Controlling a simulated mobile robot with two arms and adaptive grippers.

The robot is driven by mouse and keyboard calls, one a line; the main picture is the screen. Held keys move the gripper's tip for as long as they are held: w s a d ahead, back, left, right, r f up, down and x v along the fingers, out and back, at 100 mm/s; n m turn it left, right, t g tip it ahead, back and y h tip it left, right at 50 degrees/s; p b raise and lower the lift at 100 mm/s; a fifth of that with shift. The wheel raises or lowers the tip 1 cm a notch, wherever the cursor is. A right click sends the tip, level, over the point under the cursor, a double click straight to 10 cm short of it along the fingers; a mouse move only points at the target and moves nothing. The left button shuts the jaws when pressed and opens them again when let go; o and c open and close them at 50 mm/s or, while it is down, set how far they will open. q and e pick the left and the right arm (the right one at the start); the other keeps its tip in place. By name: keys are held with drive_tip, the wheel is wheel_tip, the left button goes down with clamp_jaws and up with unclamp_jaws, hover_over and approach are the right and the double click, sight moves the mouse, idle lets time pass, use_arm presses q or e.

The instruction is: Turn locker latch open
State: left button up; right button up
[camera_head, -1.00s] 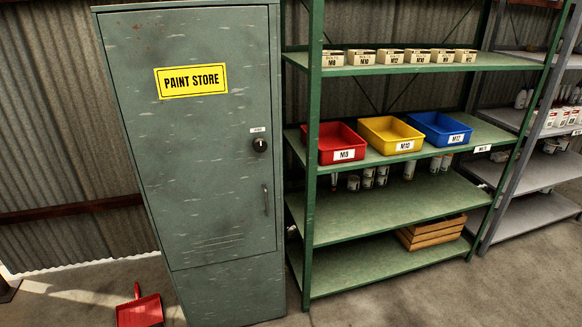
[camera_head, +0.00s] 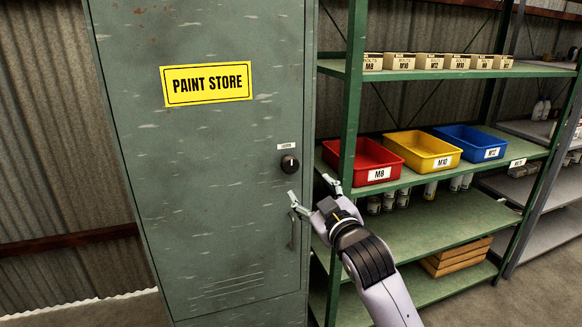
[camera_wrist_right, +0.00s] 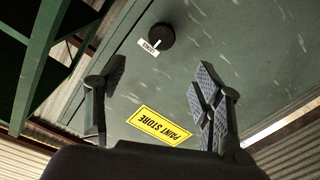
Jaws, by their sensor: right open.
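The green metal locker (camera_head: 220,150) stands at the left of the head view with its door shut. Its latch is a round black knob (camera_head: 289,164) with a light pointer mark, set below a small white label (camera_head: 287,146) near the door's right edge. My right gripper (camera_head: 312,190) is open and empty, just below and right of the knob and apart from it. In the right wrist view the knob (camera_wrist_right: 160,36) lies beyond the open fingers (camera_wrist_right: 160,95), with nothing between them. My left gripper is not in view.
A yellow "PAINT STORE" sign (camera_head: 207,84) is on the door. A vertical handle (camera_head: 293,234) sits below the knob, partly near my gripper. Right of the locker, a green shelf rack (camera_head: 351,110) holds red (camera_head: 362,160), yellow and blue bins.

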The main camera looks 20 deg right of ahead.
sight(291, 167)
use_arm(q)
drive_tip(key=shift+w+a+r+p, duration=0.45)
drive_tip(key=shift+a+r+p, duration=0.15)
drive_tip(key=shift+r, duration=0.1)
use_arm(e)
drive_tip(key=w, duration=1.5)
drive_tip(key=shift+w+a+f, duration=0.1)
drive_tip(key=shift+w+a, duration=0.1)
drive_tip(key=shift+a, duration=0.2)
drive_tip(key=c, duration=1.2)
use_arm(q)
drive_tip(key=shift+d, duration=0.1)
